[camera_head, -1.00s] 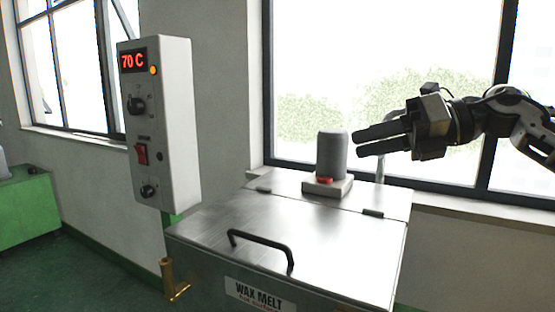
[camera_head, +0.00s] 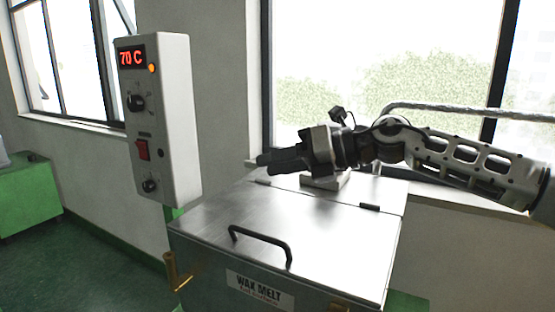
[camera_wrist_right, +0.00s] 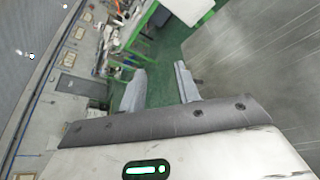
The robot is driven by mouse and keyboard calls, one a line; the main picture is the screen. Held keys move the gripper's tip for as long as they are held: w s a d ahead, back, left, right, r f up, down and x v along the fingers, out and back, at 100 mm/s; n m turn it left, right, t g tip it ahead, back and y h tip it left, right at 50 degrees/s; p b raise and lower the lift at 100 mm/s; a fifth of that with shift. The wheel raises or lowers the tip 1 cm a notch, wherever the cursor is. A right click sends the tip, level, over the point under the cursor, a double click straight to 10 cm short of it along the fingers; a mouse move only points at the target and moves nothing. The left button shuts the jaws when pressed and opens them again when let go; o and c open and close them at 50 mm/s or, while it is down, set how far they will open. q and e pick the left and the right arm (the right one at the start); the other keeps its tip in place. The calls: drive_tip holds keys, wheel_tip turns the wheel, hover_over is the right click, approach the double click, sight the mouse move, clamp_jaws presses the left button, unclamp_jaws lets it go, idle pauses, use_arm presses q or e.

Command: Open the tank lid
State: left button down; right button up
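The tank lid (camera_head: 300,215) is a flat steel sheet on the wax melt tank (camera_head: 210,258). It lies closed, with hinges along its back edge. A dark bar handle (camera_head: 262,238) is fixed near its front edge. My right gripper (camera_head: 268,161) is above the back left part of the tank, behind and above the handle and apart from it. In the right wrist view its fingers (camera_wrist_right: 160,85) are spread with nothing between them. My left gripper is in neither view.
A control box (camera_head: 165,120) reading 70 C stands left of the tank. A pale block (camera_head: 325,182) sits behind the lid; my right arm hides the grey cylinder on it. A brass tap (camera_head: 173,270) sticks out at the tank's front left.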

drive_tip(key=shift+c, duration=0.2)
clamp_jaws()
idle(1.3)
